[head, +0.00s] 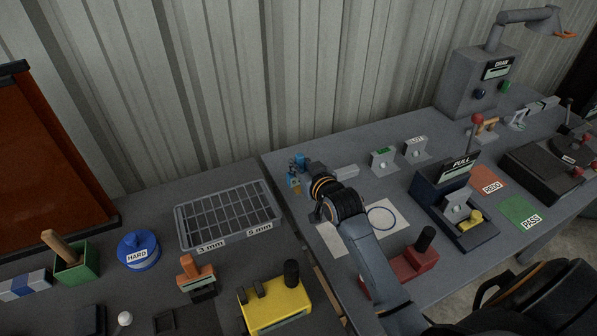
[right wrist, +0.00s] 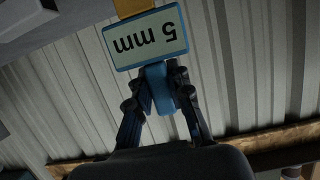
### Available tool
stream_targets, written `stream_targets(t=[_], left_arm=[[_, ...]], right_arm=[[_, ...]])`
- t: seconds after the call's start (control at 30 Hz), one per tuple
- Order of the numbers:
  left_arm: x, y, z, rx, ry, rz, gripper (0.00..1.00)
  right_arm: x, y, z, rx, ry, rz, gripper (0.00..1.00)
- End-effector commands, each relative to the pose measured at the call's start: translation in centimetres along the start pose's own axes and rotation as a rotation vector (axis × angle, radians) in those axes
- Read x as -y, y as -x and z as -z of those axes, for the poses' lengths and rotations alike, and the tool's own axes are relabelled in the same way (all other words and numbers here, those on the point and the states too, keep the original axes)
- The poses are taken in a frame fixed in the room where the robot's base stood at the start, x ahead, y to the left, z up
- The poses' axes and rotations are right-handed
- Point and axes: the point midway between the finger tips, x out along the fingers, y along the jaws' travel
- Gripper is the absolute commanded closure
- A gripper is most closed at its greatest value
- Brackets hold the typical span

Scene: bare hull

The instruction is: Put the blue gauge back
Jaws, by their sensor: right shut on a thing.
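The blue gauge (right wrist: 147,42) fills the upper middle of the right wrist view. Its pale label reads "5 mm", upside down. My right gripper (right wrist: 158,80) is shut on its blue stem. In the head view my right gripper (head: 307,170) is at the back left of the right-hand table, with blue parts (head: 297,161) at its tip. A yellow-tan piece (right wrist: 135,7) meets the gauge's far edge. I cannot tell whether the gauge touches a holder; my wrist hides part of that spot. My left gripper is not in view.
A wire-topped grey tray (head: 228,214) marked "3 mm" and "5 mm" stands left of my right arm. A blue "HARD" pot (head: 138,251) and yellow block (head: 274,305) are nearby. A grey bar (head: 346,172) and small grey stands (head: 383,160) lie right of the gripper. The corrugated wall is close behind.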

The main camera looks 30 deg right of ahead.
Motion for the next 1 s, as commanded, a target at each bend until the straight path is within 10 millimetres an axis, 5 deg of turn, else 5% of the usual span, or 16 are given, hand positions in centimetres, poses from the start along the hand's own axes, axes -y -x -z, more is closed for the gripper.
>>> stream_targets(t=[0.3,0.7,0.73,0.8,1.0], left_arm=[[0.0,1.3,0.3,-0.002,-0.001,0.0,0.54],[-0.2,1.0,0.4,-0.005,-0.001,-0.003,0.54],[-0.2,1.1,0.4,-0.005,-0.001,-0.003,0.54],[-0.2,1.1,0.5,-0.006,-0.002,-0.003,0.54],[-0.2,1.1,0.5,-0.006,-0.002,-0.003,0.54]], right_arm=[[0.2,-1.6,-3.0,0.0,-0.001,0.001,1.0],[0.1,-1.8,-3.8,-0.002,0.0,0.001,1.0],[0.1,-1.8,-3.7,-0.001,0.0,0.001,0.75],[0.1,-1.7,-3.7,-0.001,0.0,0.001,0.61],[0.1,-1.7,-3.7,-0.001,0.0,0.0,0.58]])
